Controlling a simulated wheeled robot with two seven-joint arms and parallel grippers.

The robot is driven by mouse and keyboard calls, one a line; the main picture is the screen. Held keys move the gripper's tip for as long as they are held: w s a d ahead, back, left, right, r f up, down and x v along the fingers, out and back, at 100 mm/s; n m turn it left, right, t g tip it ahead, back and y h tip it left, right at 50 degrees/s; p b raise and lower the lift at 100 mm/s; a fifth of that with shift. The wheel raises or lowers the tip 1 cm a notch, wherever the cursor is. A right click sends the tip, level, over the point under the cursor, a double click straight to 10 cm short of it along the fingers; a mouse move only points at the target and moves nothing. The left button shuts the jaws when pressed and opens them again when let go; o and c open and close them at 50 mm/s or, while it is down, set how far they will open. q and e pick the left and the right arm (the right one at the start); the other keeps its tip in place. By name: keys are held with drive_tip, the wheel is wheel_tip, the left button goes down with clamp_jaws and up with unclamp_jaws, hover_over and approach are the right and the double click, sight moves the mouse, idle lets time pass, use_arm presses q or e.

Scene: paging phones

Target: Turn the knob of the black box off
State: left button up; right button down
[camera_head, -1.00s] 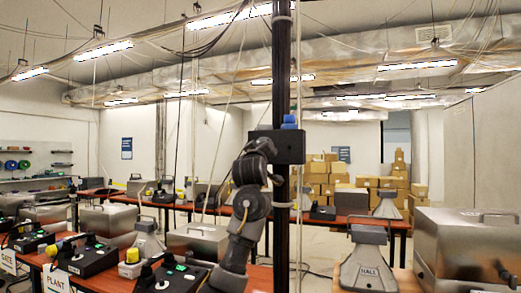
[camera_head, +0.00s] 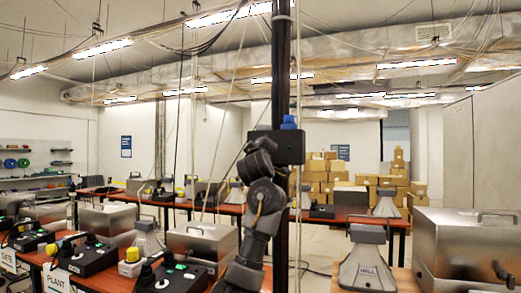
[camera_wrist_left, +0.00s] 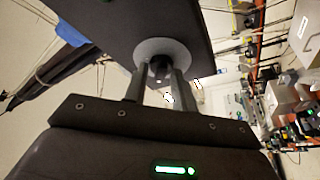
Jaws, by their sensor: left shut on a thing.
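A black box (camera_wrist_left: 135,20) fills the top of the left wrist view. A round grey disc with a dark knob (camera_wrist_left: 160,66) sits on its near face. My left gripper (camera_wrist_left: 155,82) has its two grey fingers closed on the knob's sides, close under the disc. In the head view, a black boxy part (camera_head: 275,147) sits at the dark pole, with a blue piece on top. My grey left arm reaches up to it from below. The fingers and knob are hidden there. The knob's marking cannot be read. My right gripper is out of view.
A dark pole (camera_head: 281,60) stands in front of me. Cardboard boxes (camera_head: 325,172) are stacked behind. Cables hang from the ceiling.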

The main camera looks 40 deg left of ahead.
use_arm(q)
drive_tip(key=o, duration=1)
drive_tip(key=b+v, duration=0.4)
drive_tip(key=v, duration=0.6)
drive_tip(key=shift+s+d+f+b, duration=0.1)
drive_tip(key=shift+s+d+b, duration=0.05)
drive_tip(key=shift+s+b, duration=0.25)
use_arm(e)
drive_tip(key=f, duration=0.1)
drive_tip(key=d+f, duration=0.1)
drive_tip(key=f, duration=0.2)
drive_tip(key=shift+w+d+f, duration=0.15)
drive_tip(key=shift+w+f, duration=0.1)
